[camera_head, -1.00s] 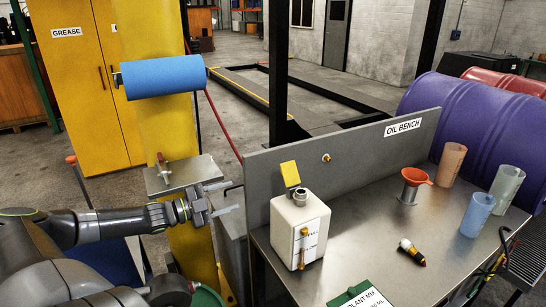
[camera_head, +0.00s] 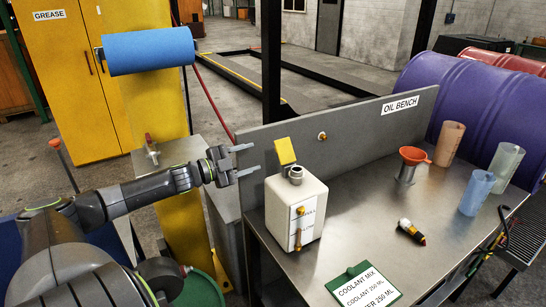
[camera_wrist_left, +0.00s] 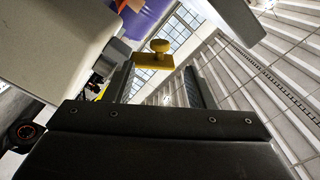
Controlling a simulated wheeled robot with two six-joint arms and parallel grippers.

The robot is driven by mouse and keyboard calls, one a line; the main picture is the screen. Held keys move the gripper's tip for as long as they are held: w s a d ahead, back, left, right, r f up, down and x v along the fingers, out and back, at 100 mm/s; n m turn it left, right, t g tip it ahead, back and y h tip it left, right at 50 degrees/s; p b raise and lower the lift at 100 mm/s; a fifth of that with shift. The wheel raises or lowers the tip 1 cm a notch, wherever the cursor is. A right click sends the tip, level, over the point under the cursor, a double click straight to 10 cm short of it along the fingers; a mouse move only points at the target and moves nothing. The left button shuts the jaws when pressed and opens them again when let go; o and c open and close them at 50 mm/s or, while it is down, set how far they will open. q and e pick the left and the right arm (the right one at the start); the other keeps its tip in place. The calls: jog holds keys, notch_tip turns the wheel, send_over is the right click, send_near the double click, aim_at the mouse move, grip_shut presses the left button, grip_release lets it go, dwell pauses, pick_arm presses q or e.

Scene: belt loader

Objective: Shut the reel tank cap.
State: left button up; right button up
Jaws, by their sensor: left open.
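The white tank (camera_head: 296,210) stands at the near left of the oil bench. Its yellow cap (camera_head: 285,151) is open and stands up, tilted, beside the grey filler neck (camera_head: 296,173). My left gripper (camera_head: 246,160) is open and empty, to the left of the cap and apart from it, its fingers pointing right. In the left wrist view, the yellow cap (camera_wrist_left: 153,60) with its round knob appears beyond and between the two fingers (camera_wrist_left: 159,78). The tank's pale side (camera_wrist_left: 45,40) fills the upper left there. My right gripper is not in view.
The bench's grey back panel (camera_head: 350,132) rises close behind the tank. An orange funnel (camera_head: 413,155), several translucent cups, a small black-and-yellow item (camera_head: 411,231) and a green clipboard (camera_head: 362,290) are on the bench. A blue roll (camera_head: 148,50) hangs on a yellow post.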

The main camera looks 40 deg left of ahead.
aim_at(283, 152)
pick_arm(q)
jog(key=p+x, duration=0.1)
jog(key=x, duration=0.7)
jog(key=shift+w, duration=0.2)
dwell(0.3)
jog(key=shift+f, duration=0.1)
jog(key=c, duration=1)
jog(key=shift+o, duration=0.2)
